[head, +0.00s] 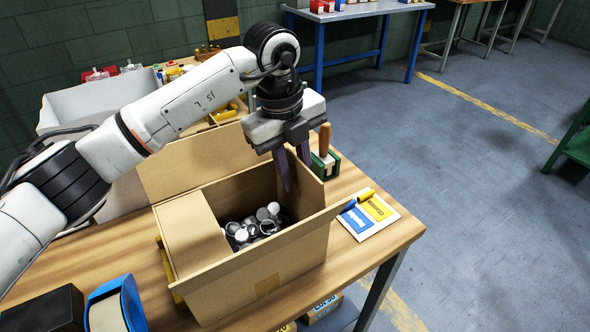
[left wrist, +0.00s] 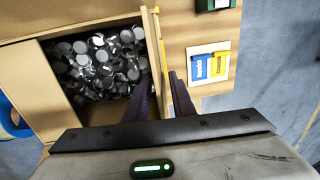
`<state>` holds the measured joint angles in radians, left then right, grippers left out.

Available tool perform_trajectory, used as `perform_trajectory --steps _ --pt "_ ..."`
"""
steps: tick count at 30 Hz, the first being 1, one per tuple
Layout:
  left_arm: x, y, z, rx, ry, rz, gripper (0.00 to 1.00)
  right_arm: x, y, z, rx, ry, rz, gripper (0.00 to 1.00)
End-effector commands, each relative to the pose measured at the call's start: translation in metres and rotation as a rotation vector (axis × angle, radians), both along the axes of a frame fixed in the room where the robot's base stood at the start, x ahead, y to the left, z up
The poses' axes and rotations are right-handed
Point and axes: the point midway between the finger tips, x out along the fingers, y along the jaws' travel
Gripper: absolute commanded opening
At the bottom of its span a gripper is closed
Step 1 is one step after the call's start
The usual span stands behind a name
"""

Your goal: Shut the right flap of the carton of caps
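The brown carton (head: 245,285) stands on the wooden table and holds many silver and dark caps (head: 255,225); they also show in the left wrist view (left wrist: 100,65). Its right flap (head: 305,180) stands up, seen nearly edge-on in the left wrist view (left wrist: 155,50). The left flap (head: 190,230) lies folded inward over part of the opening. The back flap (head: 200,160) stands raised, and the front flap slopes outward. My left gripper (head: 293,168) points down at the right flap, its fingers apart on either side of it (left wrist: 166,95). My right gripper is out of view.
Right of the carton lies a white card with blue and yellow labels (head: 368,214). A wooden-handled stamp in a green holder (head: 325,160) stands behind it. A blue tape dispenser (head: 118,305) is at front left, a grey bin (head: 85,105) at back left.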

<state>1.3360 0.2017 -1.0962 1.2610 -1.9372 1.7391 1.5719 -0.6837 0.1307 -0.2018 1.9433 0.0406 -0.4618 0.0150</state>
Motion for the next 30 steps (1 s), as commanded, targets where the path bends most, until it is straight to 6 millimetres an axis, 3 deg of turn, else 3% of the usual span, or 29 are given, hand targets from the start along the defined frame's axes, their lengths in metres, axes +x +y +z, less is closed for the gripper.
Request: perform_trajectory --steps 6,10,30 --pt "0.0001 -0.0003 -0.0004 0.000 0.000 0.000 0.23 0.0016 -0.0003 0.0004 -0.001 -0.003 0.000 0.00" --pt "0.0000 -0.0003 -0.0003 0.000 0.000 0.000 0.01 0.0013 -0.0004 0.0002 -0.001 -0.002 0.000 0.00" --pt "0.0000 -0.0002 0.0002 0.000 0.000 0.000 0.00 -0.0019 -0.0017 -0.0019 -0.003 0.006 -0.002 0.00"
